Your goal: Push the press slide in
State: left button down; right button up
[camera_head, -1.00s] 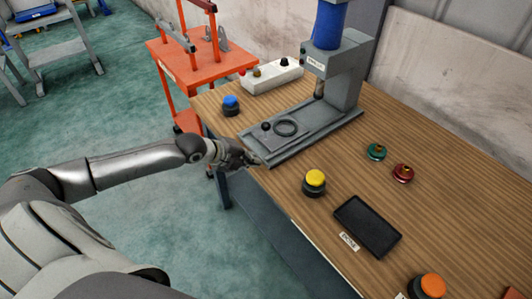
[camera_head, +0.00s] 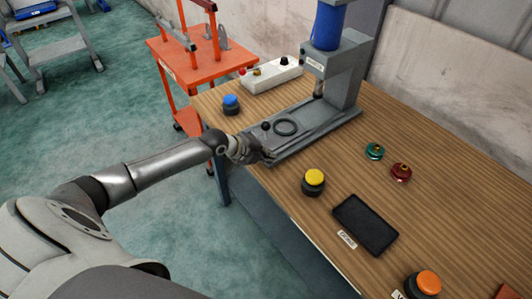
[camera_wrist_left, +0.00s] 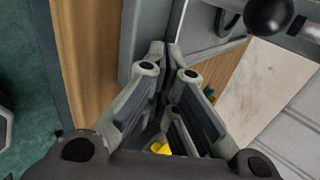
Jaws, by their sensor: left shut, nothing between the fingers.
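The press slide (camera_head: 296,127) is a flat grey plate with a black knob and a dark ring on it. It lies on the long grey base (camera_head: 314,138) of the press (camera_head: 345,75), in front of the column. My left gripper (camera_head: 268,155) is at the near end of the base, by the table's front edge. Its fingers (camera_wrist_left: 168,52) are shut and empty in the left wrist view, with tips close to the grey plate (camera_wrist_left: 148,20); I cannot tell if they touch. The black knob (camera_wrist_left: 268,12) shows at that view's top right. The hand hides the slide's near corner. My right gripper is not in view.
On the wooden table (camera_head: 445,200) stand a blue button (camera_head: 231,105), a yellow button (camera_head: 314,182), an orange button (camera_head: 425,285), a dark tray (camera_head: 366,224) and a white control box (camera_head: 272,75). Green and red knobs lie right of the press. An orange cart (camera_head: 185,55) stands behind.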

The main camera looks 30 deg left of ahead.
pick_arm(q)
jog(key=shift+w+d+f+b, duration=0.1)
jog(key=shift+w+d+b, duration=0.05)
jog(key=shift+w+b, duration=0.25)
jog(key=b, duration=0.9)
send_near(308, 135)
jog(key=x, duration=0.5)
jog(key=shift+f, duration=0.4)
jog(key=shift+w+d+r, duration=0.1)
jog(key=shift+w+d, duration=0.05)
jog(key=shift+w, duration=0.25)
